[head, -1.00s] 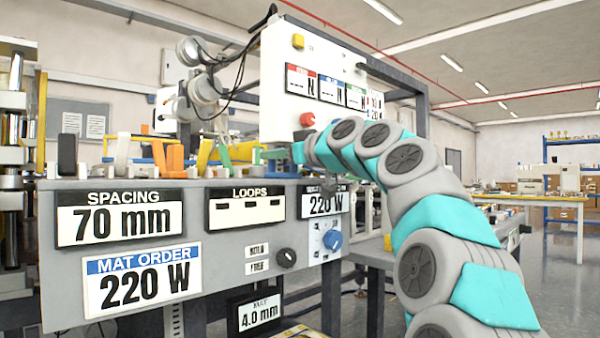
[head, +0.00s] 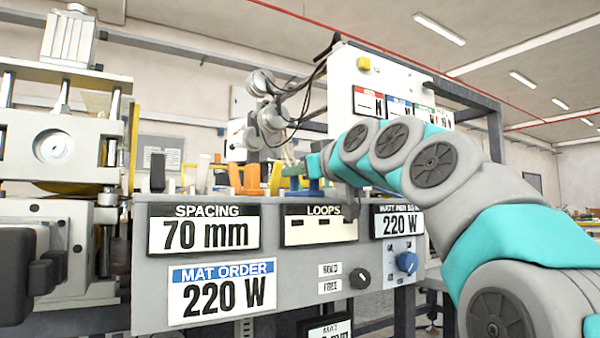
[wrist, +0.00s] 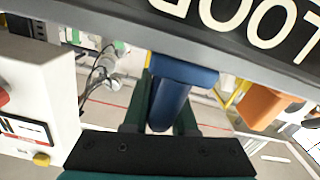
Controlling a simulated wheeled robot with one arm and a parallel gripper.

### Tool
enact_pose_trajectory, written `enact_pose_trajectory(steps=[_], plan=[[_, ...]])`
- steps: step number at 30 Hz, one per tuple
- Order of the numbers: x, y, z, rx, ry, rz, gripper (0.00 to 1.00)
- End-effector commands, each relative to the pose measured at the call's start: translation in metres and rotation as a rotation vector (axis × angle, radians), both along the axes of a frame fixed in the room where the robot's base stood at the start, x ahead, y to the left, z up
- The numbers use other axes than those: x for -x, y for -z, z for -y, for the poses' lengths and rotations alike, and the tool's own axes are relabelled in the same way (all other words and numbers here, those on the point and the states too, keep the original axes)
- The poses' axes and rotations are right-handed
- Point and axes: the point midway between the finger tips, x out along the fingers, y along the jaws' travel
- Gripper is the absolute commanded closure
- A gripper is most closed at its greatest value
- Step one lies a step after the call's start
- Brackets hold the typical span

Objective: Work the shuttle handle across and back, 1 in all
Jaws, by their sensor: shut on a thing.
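The blue handle (wrist: 178,75), apparently the shuttle handle, stands between the two dark green fingers of my gripper (wrist: 162,112) in the wrist view. My gripper is shut on it. In the head view my gripper (head: 298,172) is over the top edge of the grey machine panel (head: 265,265), above the LOOPS display (head: 320,225). A bit of the blue handle (head: 314,187) shows beside it. The LOOPS display shows only dashes.
Orange pieces (head: 250,180) stand along the panel's top left of my gripper; one orange piece (wrist: 262,106) is close by in the wrist view. A white control box (head: 385,85) rises behind my arm. A heavy press (head: 60,150) stands at left.

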Motion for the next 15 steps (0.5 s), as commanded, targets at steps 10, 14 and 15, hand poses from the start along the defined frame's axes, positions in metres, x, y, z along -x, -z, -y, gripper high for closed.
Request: enact_pose_trajectory(steps=[10, 14, 15], plan=[[0.0012, 0.0002, -0.0018, 0.002, -0.004, -0.001, 0.48], [0.0010, 0.0002, -0.0015, 0.002, -0.003, -0.001, 0.48], [0.0009, 0.0002, -0.0014, 0.002, -0.003, -0.001, 0.48]])
